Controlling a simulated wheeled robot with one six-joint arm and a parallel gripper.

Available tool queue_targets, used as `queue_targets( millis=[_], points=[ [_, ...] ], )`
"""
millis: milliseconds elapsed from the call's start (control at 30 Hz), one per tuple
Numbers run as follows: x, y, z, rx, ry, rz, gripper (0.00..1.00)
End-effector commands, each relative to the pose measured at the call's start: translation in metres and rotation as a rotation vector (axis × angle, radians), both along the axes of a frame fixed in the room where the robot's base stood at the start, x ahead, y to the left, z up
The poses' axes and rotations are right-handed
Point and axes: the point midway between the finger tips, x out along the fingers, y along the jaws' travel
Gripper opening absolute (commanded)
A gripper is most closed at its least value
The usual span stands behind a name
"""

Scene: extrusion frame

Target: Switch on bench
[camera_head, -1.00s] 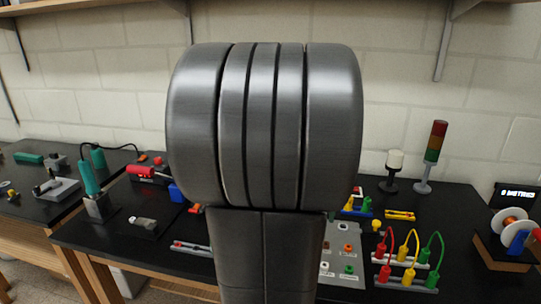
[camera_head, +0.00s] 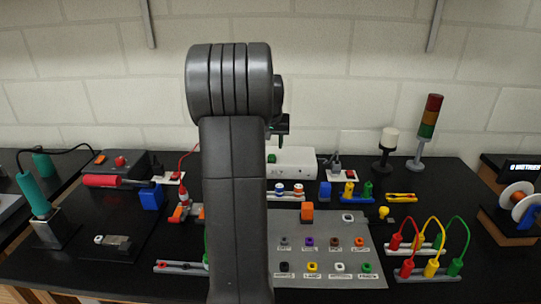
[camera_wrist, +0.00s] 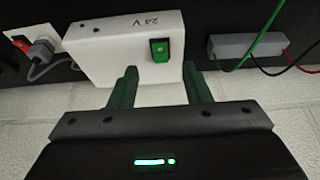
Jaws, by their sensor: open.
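A white box (camera_head: 296,160) stands at the back of the black bench (camera_head: 440,200), partly behind my arm. In the wrist view the white box (camera_wrist: 110,45) bears "24 V" lettering and a green rocker switch (camera_wrist: 160,49). The switch also shows as a small green spot in the head view (camera_head: 272,158). My gripper (camera_wrist: 160,69) is open and empty, its two green fingers apart, one on either side of the switch in the picture. I cannot tell whether the fingers touch the box. In the head view the gripper is mostly hidden by my arm.
A grey panel (camera_head: 325,249) with several coloured sockets lies in front of the box. Coloured cables (camera_head: 430,240) stand at the right, near a signal tower (camera_head: 428,130). A plugged grey connector (camera_wrist: 40,50) is beside the box. A grey strip (camera_wrist: 247,45) with cables lies opposite.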

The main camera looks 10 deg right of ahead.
Motion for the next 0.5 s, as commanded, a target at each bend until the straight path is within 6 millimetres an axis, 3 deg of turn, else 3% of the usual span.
queue_targets(
  millis=[233, 500],
  points=[
    [0.018, -0.004, -0.046, 0.000, 0.003, 0.000, 0.44],
    [0.027, -0.006, -0.067, -0.001, 0.000, 0.000, 0.44]
  ],
)
